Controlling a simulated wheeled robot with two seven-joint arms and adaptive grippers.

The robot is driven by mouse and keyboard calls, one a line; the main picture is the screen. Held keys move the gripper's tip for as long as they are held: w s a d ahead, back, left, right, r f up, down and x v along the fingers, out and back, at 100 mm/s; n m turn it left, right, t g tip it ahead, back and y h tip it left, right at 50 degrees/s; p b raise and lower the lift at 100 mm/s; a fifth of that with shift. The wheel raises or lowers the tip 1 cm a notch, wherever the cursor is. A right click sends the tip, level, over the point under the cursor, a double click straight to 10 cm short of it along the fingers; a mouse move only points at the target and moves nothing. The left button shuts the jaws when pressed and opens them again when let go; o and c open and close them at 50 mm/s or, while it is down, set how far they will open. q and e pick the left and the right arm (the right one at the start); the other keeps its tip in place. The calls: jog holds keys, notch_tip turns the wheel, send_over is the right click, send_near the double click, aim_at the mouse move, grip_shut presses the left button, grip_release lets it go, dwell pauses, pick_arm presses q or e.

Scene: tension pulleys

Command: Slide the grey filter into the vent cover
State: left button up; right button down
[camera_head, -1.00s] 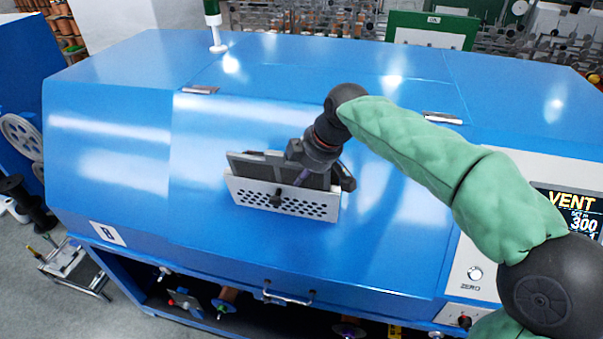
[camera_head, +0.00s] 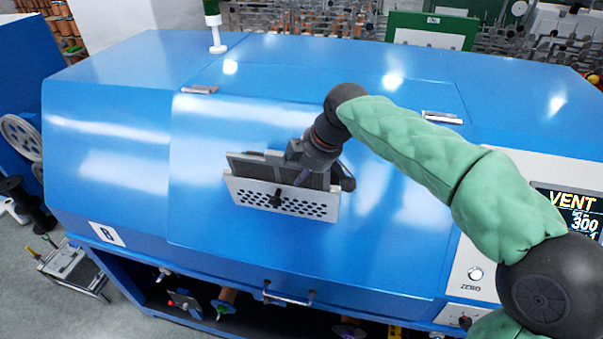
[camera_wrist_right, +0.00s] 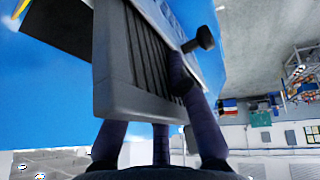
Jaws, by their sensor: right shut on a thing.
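The vent cover (camera_head: 252,196) is a pale perforated plate on the sloping blue front of the machine, with a dark knob on its face. The grey filter (camera_head: 243,166) is a dark pleated panel in a grey frame, standing behind the plate with its upper part showing above the plate's top edge. My right gripper (camera_head: 318,172) is shut on the filter near its right part. In the right wrist view the filter (camera_wrist_right: 150,72) fills the middle, with fingers at its near end. How deep the filter's hidden lower edge sits cannot be told. My left gripper is not in view.
The blue machine hood (camera_head: 360,250) slopes around the vent cover, with a handle (camera_head: 288,297) below. A control panel with a VENT display (camera_head: 570,212) stands at the right. The hood left of the cover is free.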

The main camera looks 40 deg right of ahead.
jog(key=shift+r, duration=0.1)
dwell(0.5)
jog(key=c, duration=1.1)
grip_release()
jog(key=v, duration=1.2)
